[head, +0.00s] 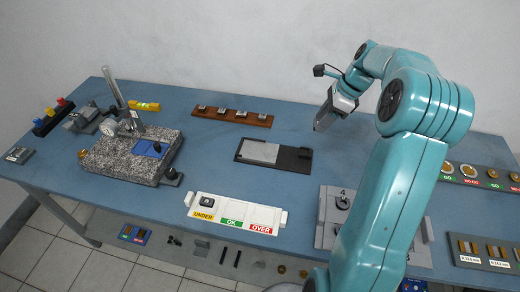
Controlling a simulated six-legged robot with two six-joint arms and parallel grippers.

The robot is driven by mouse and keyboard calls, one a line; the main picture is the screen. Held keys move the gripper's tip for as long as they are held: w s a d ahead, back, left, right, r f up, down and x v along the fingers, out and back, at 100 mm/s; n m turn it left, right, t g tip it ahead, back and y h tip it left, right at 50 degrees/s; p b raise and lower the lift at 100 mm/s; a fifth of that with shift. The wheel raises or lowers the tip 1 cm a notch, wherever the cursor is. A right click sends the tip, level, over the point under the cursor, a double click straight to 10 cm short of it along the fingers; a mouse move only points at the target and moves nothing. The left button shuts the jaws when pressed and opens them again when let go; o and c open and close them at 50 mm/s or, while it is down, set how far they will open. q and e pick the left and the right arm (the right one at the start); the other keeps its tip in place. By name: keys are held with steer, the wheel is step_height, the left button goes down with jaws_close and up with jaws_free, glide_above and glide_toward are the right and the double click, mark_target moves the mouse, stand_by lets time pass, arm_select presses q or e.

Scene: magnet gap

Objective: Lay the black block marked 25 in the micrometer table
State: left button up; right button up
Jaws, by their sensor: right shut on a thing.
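My right gripper (323,122) hangs above the far middle of the blue table, beyond and to the right of a black tray. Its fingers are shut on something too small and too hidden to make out. No block with a readable 25 shows. A small dark block (207,202) sits at the UNDER end of a white tray (242,209) labelled UNDER, OK and OVER. I cannot tell for certain which fixture is the micrometer table. The black tray (304,162) with a grey plate (262,152) lies mid-table. My left gripper is not in view.
A granite plate (105,158) with a dial gauge stand (115,92) stands at left. A wooden rack (232,116) with several small blocks lies at the back. A grey board (328,222) marked 4 lies front right, partly behind my arm. Bare table surrounds the black tray.

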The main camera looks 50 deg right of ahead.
steer(key=s+d, duration=0.2)
steer(key=s, duration=0.1)
steer(key=p, duration=0.1)
glide_above(316, 171)
steer(key=s, duration=0.1)
steer(key=shift+m, duration=0.3)
steer(key=f, duration=1.5)
steer(key=shift+d, duration=0.4)
step_height(316, 171, down, 5)
steer(key=shift+s, duration=0.1)
steer(key=shift+f, duration=0.15)
steer(key=o, duration=1.1)
steer(key=shift+o, duration=0.2)
